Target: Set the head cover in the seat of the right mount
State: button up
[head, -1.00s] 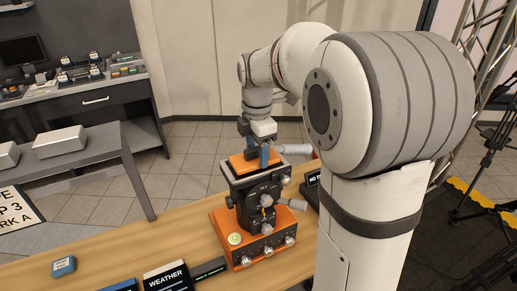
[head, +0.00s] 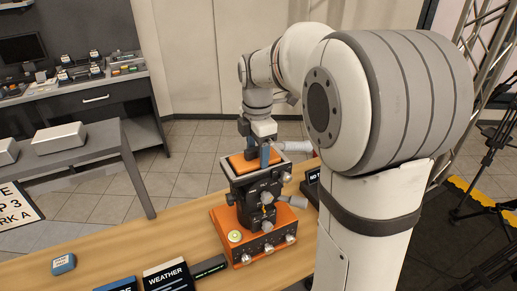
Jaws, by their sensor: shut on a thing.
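The head cover, an orange flat piece (head: 240,164), is at the top of a black mount with knobs (head: 262,198) on an orange base (head: 225,222). My gripper (head: 263,158) points down over it and is shut on it, with a blue-grey finger in front. The cover lies within the outline of the mount's grey-rimmed top seat (head: 292,163). Whether it touches the seat floor cannot be told from this angle. The gripper hides part of the cover and the far finger. Only this mount shows clearly.
A black sign reading WEATHER (head: 168,276) and a dark bar (head: 209,266) stand left of the base on the wooden table. A small blue box (head: 64,264) lies farther left. Another dark sign (head: 311,184) is close on the right. The table's left part is mostly clear.

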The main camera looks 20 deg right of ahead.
jog(key=shift+f, duration=0.1)
dwell(0.3)
jog(key=o, duration=0.9)
jog(key=shift+f, duration=0.1)
jog(key=shift+o, duration=0.8)
jog(key=shift+f, duration=0.1)
